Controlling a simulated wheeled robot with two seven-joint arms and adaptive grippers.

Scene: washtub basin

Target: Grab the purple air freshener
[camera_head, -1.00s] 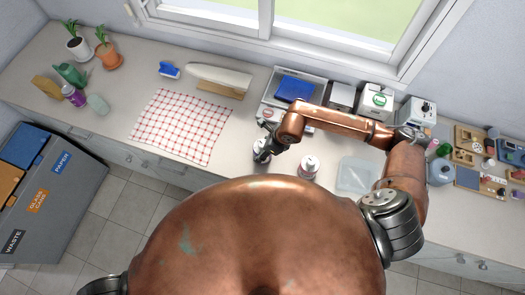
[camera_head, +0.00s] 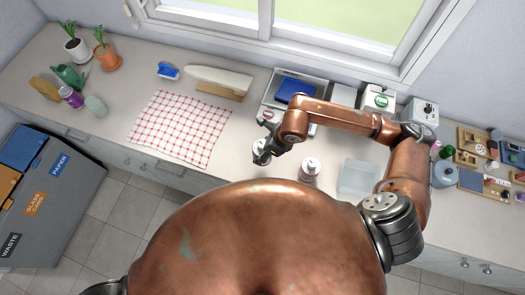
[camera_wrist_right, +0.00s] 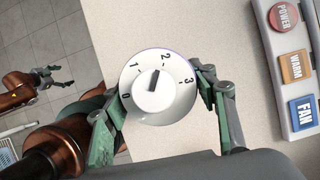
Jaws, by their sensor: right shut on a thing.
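The air freshener (camera_wrist_right: 158,86) shows in the right wrist view from above as a white round top with a 0-to-3 dial and a thin purple edge. Its body is mostly hidden below the top. My right gripper (camera_wrist_right: 162,112) has its green-grey fingers on both sides of it and is shut on it. In the head view the right gripper (camera_head: 262,152) holds the white top near the counter's front edge. My left gripper (camera_wrist_right: 52,76) shows small at the left of the wrist view, over the floor; its jaws are too small to judge.
A white bottle with a reddish label (camera_head: 309,168) stands just right of the gripper. A clear tray (camera_head: 358,178) lies further right. A checkered cloth (camera_head: 180,128) lies left. A panel with POWER, WARM and FAN buttons (camera_wrist_right: 294,70) is close by on the right.

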